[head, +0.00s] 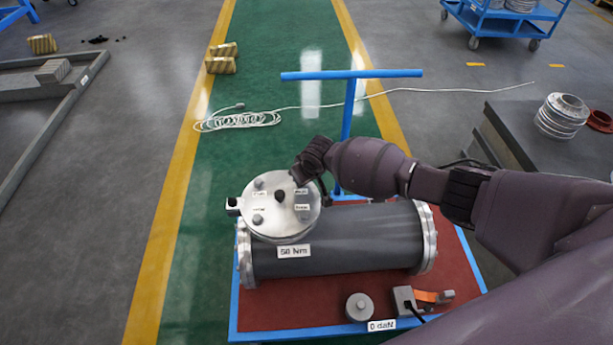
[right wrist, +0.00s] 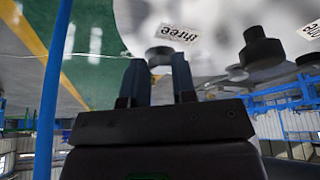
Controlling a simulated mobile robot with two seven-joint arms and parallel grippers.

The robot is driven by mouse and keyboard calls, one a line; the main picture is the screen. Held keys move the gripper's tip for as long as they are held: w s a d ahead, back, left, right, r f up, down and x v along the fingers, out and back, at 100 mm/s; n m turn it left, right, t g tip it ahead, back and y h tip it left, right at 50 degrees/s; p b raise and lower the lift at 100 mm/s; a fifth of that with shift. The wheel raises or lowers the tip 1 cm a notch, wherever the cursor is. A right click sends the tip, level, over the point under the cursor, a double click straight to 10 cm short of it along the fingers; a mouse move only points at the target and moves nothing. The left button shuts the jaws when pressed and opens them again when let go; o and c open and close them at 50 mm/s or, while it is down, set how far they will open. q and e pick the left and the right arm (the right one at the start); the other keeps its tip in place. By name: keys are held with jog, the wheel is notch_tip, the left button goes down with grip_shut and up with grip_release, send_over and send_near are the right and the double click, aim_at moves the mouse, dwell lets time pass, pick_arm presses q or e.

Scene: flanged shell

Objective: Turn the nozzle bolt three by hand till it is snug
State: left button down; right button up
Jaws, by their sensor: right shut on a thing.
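The nozzle flange (head: 270,228) is a round silver plate with several bolts, on top of a dark grey cylindrical shell (head: 345,240). My right gripper (head: 303,181) is at the flange's far right edge. In the right wrist view its two fingers (right wrist: 158,72) are shut on a grey round bolt head, nozzle bolt three (right wrist: 160,54), beside a label reading "three" (right wrist: 180,34). In the head view the gripper hides this bolt. A dark knob (head: 281,196) stands at the flange centre. My left gripper is not in view.
The shell lies on a red-topped cart (head: 290,315) with a blue frame and a blue handle (head: 350,74). A grey weight (head: 359,306) and a small grey device with an orange part (head: 405,299) are at its front. A cable coil (head: 238,121) lies on the green floor.

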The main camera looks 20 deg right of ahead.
aim_at(307, 188)
jog(key=shift+w+a+r+m, duration=0.1)
jog(key=shift+w+r+m, duration=0.1)
jog(key=shift+m, duration=0.2)
jog(key=o, duration=0.8)
jog(key=shift+s, duration=0.1)
jog(key=shift+o, duration=0.6)
jog(key=shift+f, duration=0.1)
jog(key=shift+s+r+p, duration=0.15)
jog(key=shift+r+p, duration=0.2)
jog(key=p+v, duration=0.1)
jog(key=v, duration=0.3)
jog(key=shift+r+p, duration=0.15)
jog(key=shift+p, duration=0.25)
jog(key=shift+p+v, duration=0.95)
jog(key=shift+v, duration=1.95)
